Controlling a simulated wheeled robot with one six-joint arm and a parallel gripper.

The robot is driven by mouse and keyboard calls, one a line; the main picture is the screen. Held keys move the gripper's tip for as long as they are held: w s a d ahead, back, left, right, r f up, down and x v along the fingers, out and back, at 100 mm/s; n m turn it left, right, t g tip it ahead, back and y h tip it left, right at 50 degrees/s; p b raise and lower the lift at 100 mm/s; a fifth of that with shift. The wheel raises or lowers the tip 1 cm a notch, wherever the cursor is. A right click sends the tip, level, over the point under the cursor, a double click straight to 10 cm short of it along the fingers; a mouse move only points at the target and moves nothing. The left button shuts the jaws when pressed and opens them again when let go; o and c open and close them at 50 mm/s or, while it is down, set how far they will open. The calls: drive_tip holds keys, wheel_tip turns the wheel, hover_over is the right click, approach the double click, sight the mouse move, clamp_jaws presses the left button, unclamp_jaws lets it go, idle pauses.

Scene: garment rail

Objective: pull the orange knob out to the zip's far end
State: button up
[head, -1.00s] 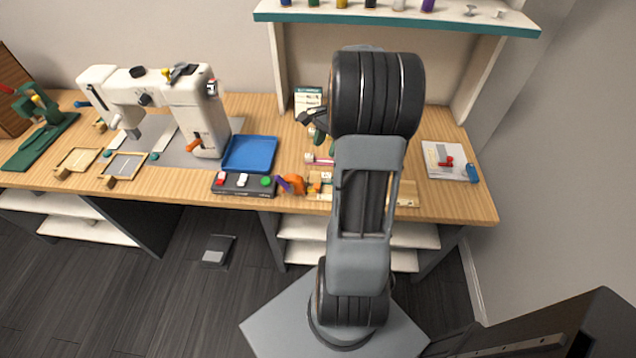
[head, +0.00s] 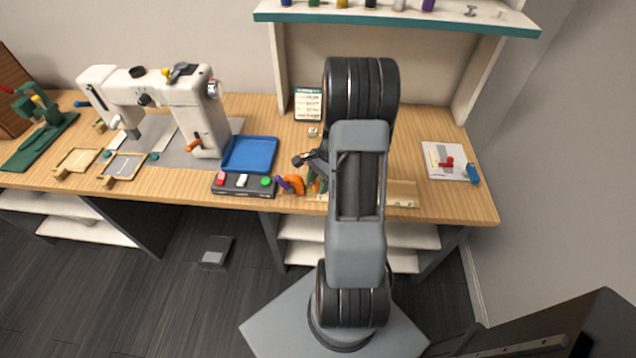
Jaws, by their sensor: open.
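A pale wooden board (head: 402,194) lies along the bench's front edge, mostly behind my arm; I cannot make out the zip on it. A small orange piece, which may be the knob, shows beside the fingers at the board's left end, too covered to be sure.
An orange and purple item (head: 292,185) lies just left of the gripper. A button box (head: 243,190) and a blue tray (head: 250,154) are further left, then a sewing machine (head: 185,110).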

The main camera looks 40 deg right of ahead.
drive_tip(key=shift+a+f, duration=0.15)
drive_tip(key=shift+f, duration=0.15)
clamp_jaws()
idle(0.4)
